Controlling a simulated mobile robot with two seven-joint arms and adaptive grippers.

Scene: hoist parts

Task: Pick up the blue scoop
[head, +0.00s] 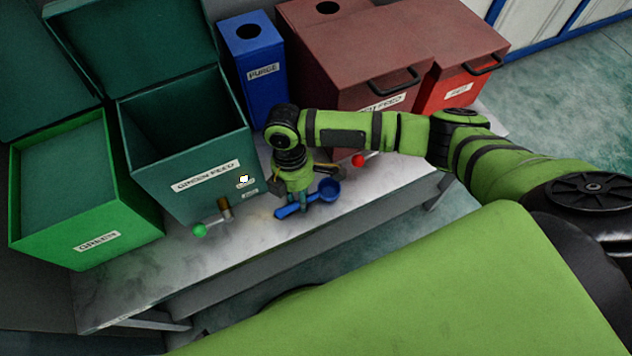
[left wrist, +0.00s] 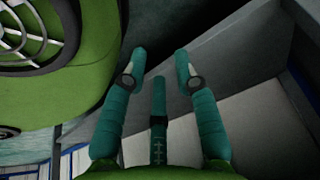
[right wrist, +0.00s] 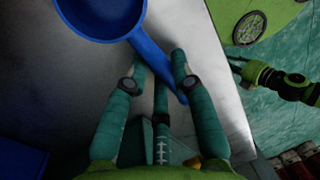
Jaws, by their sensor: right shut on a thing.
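The blue scoop (head: 329,189) is at the front edge of the marble-topped bench, its round bowl to the right and its handle to the left. In the right wrist view, the scoop (right wrist: 150,50) has its bowl at the top left and its handle running between my fingers. My right gripper (right wrist: 160,60) is shut on the handle; in the head view the right gripper (head: 303,202) points down over it. I cannot tell whether the scoop touches the bench. My left gripper (left wrist: 160,60) has its fingers apart with nothing between them; it is outside the head view.
The open green feed bin (head: 205,180) stands left of my right gripper, with a green-knobbed lever (head: 200,230) in front. A green box (head: 85,190), blue purge bin (head: 255,70), red feed bin (head: 375,50) and red box (head: 465,90) stand around. A red knob (head: 358,160) is close by.

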